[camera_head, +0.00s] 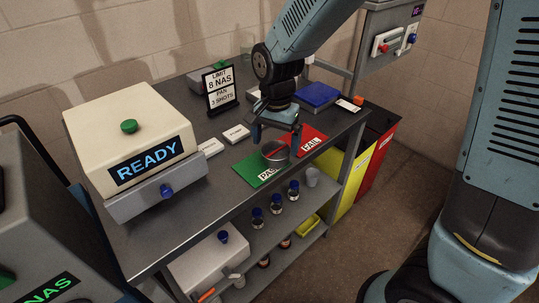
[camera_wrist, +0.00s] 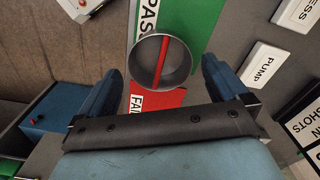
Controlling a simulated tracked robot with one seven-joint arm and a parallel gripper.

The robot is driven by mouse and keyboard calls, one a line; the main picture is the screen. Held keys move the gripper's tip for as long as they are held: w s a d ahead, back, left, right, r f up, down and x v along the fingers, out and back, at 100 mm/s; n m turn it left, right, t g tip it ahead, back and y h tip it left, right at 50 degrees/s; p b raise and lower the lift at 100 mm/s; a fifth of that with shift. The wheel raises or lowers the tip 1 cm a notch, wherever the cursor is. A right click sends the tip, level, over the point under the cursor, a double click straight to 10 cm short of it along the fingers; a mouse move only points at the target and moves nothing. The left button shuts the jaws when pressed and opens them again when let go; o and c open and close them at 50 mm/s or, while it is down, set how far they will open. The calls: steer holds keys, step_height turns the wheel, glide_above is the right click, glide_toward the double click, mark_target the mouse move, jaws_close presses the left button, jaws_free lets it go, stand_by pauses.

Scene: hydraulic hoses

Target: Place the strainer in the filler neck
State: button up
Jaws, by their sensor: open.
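A round grey metal cup with a red bar across its mouth, apparently the strainer (camera_head: 275,155), stands upright where the green PASS mat and red FAIL mat meet. My gripper (camera_head: 277,137) is over the bench just above the strainer. Its two blue fingers are spread wide and hold nothing; the gripper also shows in the wrist view (camera_wrist: 162,70). I cannot make out a filler neck in either view.
A cream READY machine (camera_head: 128,135) stands at the bench's left. A black sign (camera_head: 220,90) and a blue-topped box (camera_head: 318,95) stand behind. Blue-capped bottles (camera_head: 276,203) stand on the lower shelf. Yellow and red bins (camera_head: 376,160) adjoin the bench's right end.

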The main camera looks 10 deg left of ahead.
mark_target(276, 151)
step_height(276, 151, down, 4)
steer(key=shift+w, duration=0.15)
steer(key=c, duration=1)
steer(key=shift+r, duration=0.1)
